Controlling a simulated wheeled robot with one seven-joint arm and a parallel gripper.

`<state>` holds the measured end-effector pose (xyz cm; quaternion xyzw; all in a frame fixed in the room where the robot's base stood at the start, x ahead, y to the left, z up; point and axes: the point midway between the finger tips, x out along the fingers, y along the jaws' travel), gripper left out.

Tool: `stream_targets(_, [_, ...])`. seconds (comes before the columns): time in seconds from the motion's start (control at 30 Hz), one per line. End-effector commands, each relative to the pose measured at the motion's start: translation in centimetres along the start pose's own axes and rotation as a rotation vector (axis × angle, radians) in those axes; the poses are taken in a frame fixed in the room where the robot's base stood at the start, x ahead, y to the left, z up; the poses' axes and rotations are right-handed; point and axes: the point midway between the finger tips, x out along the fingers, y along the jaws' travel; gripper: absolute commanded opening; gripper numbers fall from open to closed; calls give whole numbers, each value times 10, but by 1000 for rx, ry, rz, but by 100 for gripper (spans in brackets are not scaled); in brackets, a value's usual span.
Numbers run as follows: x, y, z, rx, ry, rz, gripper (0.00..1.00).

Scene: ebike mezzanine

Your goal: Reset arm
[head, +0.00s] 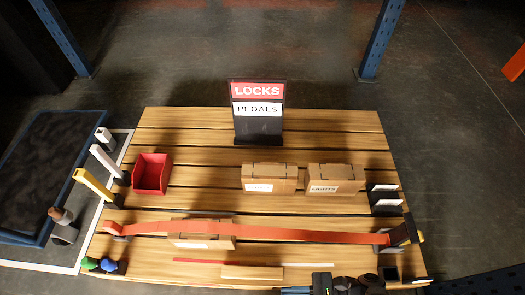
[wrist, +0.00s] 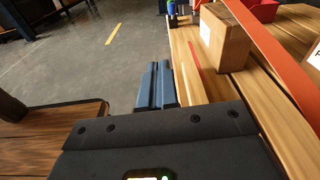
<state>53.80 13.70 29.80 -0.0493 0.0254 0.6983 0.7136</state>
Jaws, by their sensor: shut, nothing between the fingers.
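My gripper (wrist: 158,68) shows in the wrist view with its two blue-grey fingers side by side, shut and empty. It is beside the edge of the wooden slatted table (wrist: 183,58), over the grey floor side. In the head view my gripper (head: 286,290) is at the bottom edge, partly cut off by the frame, near the table's front edge. It appears to touch nothing.
An orange-red strap (head: 270,233) runs across the table. Cardboard boxes (head: 270,177), a red bin (head: 152,173) and a LOCKS/PEDALS sign (head: 258,110) stand on it. Dark bins (head: 385,198) are at right. Coloured posts (head: 95,185) stand at left.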

Motion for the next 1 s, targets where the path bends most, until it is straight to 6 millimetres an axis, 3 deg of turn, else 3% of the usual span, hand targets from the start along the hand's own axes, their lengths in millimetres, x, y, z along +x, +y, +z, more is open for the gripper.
stream_targets(0.27, [-2, 37, -41, -78, 188, 23, 0])
stream_targets(0.47, [-13, 75, -79, -189, 403, 56, 0])
stream_targets(0.6, [-33, 111, -107, -335, 628, 97, 0])
stream_targets(0.7, [-54, 132, -117, -481, 811, 135, 0])
stream_targets(0.87, [-91, 150, -105, -744, 1082, 191, 0])
stream_targets(1.0, [-120, 152, -66, -998, 1297, 233, 0])
